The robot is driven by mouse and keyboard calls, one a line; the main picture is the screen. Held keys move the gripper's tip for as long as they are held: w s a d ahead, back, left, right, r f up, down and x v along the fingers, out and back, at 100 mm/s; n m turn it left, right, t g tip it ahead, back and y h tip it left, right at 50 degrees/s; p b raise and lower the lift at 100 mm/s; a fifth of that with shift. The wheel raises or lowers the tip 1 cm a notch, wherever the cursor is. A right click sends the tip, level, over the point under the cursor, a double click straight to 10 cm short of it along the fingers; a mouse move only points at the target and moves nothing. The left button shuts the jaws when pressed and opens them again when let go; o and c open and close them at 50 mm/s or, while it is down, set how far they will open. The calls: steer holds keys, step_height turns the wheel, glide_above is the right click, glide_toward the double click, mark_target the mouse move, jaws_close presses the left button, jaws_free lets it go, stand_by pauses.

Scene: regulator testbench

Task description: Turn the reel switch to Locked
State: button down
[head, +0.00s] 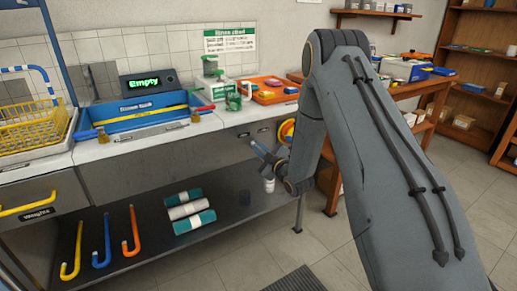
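A round yellow and orange thing (287,128), possibly the reel, shows at the right end of the bench front. My arm hides part of it. I cannot make out a switch or a Locked marking on it. My gripper (259,149), with blue at its fingers, is just left of and below the round thing, in front of the bench's edge. It seems apart from the round thing. No object shows in it, but it is too small to tell whether it is open or shut.
A blue tray (150,122) stands on the bench by a display (148,82) reading "Empty". A yellow basket (28,122) is at left. The lower shelf (130,210) holds colored hooks and rolls. A side table (405,100) stands behind my arm. Floor is free at lower right.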

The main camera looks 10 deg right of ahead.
steer(key=shift+m, duration=0.3)
steer(key=m, duration=0.4)
steer(key=shift+m+p, duration=0.3)
steer(key=shift+w+d+m+p, duration=0.1)
steer(key=shift+m+p, duration=0.1)
steer(key=shift+m, duration=1.9)
steer(key=shift+s+d+m+p, duration=0.1)
steer(key=shift+m+p, duration=0.15)
steer(key=shift+m, duration=1.85)
steer(key=shift+w+d+m+p, duration=0.1)
steer(key=shift+m+p, duration=0.1)
steer(key=shift+m, duration=1.9)
steer(key=c, duration=1.8)
jaws_free()
